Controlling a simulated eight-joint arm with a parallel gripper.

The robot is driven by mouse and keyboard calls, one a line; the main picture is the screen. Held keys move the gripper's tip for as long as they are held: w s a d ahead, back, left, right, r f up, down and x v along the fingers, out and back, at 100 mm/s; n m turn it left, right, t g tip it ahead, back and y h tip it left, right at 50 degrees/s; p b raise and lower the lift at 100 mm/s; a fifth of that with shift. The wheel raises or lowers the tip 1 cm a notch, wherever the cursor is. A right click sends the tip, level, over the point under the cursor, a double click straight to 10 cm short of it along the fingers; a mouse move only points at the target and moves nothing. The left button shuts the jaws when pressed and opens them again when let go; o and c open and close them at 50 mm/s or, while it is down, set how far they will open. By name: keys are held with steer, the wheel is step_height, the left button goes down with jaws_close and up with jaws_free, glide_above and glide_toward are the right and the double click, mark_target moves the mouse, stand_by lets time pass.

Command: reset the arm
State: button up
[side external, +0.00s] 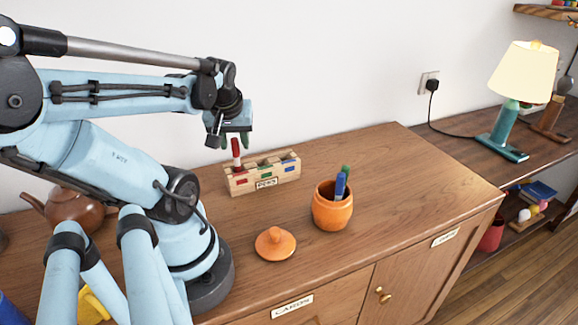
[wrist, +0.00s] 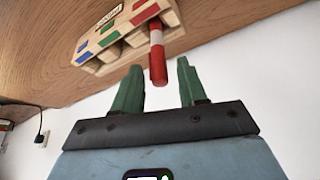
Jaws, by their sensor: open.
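My gripper (side external: 234,140) is above the cabinet top, just over the wooden pen rack (side external: 238,186). In the wrist view my gripper (wrist: 160,85) shows two green fingers spread apart with nothing clamped between them. A red and white marker (side external: 236,152) stands upright in the rack's left slot. In the wrist view the marker (wrist: 157,55) points toward the gap between the fingertips. The rack also shows in the wrist view (wrist: 90,64), with blue, green and red marks on its slots.
An orange pot (side external: 332,212) holds a blue and a green marker (side external: 341,182). Its orange lid (side external: 275,243) lies on the cabinet top (side external: 400,160) beside it. A brown teapot (side external: 72,208) stands behind my arm. A lamp (side external: 515,95) is on the right shelf.

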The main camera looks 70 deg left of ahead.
steer(key=v, duration=1.2)
steer(key=x, duration=1.2)
steer(key=shift+a+f, duration=0.1)
steer(key=shift+f, duration=0.2)
steer(key=r, duration=0.8)
steer(key=shift+w+r, duration=0.3)
steer(key=shift+w, duration=0.1)
steer(key=w+d+r+m+h, duration=0.1)
steer(key=w+d+r+m, duration=0.1)
steer(key=w+d, duration=0.3)
steer(key=w+d+r+m+g+h, duration=0.1)
steer(key=w+d+r+m+h, duration=0.1)
steer(key=w+d+r, duration=0.3)
steer(key=w+d, duration=0.1)
steer(key=w, duration=0.3)
steer(key=shift+m+h, duration=0.3)
steer(key=shift+m, duration=0.1)
stand_by(0.4)
